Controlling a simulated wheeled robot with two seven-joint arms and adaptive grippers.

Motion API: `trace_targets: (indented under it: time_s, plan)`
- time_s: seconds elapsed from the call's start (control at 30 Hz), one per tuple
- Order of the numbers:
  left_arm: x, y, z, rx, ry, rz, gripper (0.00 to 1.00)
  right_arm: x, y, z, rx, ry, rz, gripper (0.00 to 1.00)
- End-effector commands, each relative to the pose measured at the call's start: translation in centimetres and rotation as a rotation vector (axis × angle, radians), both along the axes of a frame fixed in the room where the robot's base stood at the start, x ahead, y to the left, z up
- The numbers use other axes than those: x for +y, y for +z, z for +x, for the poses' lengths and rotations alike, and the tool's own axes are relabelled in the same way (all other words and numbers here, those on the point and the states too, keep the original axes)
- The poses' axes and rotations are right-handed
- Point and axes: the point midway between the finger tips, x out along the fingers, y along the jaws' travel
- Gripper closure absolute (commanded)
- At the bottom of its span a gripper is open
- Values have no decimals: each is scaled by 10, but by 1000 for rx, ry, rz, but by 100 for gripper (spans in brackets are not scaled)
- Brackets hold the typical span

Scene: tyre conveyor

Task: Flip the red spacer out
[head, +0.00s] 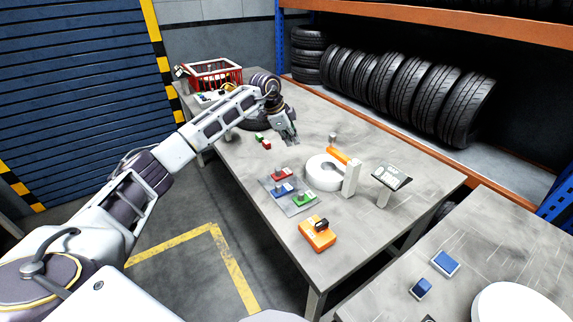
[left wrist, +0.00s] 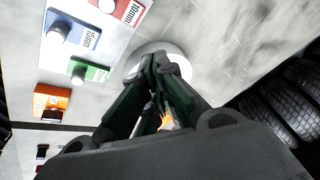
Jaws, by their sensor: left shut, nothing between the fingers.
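The red spacer (head: 279,174) sits on the grey plate (head: 294,209) on the table, beside a blue spacer (head: 283,190) and a green spacer (head: 305,199). In the left wrist view the red spacer (left wrist: 122,12) is at the top, marked 10mm and cut by the frame edge. The blue one (left wrist: 72,31) is marked 15mm. My left gripper (head: 293,143) is shut and empty, behind the spacers in the head view. In the left wrist view its fingers (left wrist: 158,65) overlap the white round device (left wrist: 179,49). My right gripper is not in view.
The white device (head: 315,177) has an orange arm (head: 338,155) and a white post (head: 351,179). A tilted display (head: 392,177) stands to its right. An orange block (head: 318,237) lies near the front edge. Small green (head: 259,136) and red (head: 267,146) blocks lie left of my gripper.

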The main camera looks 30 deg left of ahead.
Motion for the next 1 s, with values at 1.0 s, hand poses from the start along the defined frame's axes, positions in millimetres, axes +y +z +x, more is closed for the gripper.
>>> trace_targets:
  time_s: [1.0]
  plan:
    - [5,-6,-15,171,366,-78,100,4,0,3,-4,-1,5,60]
